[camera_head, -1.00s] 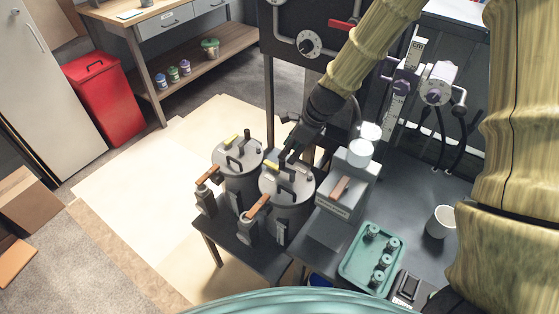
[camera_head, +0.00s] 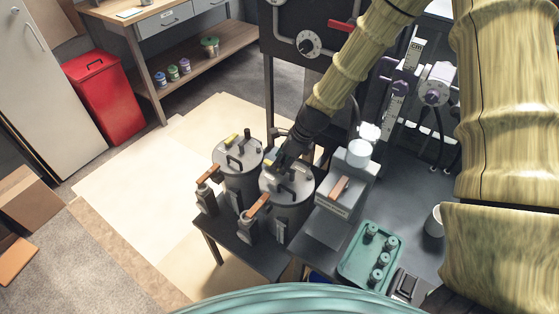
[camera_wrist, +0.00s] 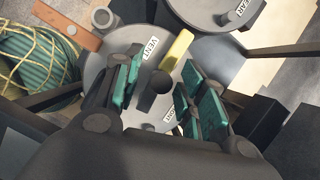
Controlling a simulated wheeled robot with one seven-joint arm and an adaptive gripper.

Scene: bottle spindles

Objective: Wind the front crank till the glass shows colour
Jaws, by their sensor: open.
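The front grey pot (camera_head: 289,217) stands on a dark low table, with a brown-orange handle (camera_head: 257,205) at its left side. The rear pot (camera_head: 240,184) has a similar handle (camera_head: 208,175). My gripper (camera_head: 281,161) is low over the front pot's lid and hides part of it. I cannot tell which part is the crank or the glass.
A grey device (camera_head: 342,190) with a brown handle stands right of the front pot. A green tray (camera_head: 351,272) holds several small cylinders. A white cup (camera_head: 433,222) is partly hidden by my arm. A dark panel (camera_head: 283,27) rises behind. Floor left of the pots is clear.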

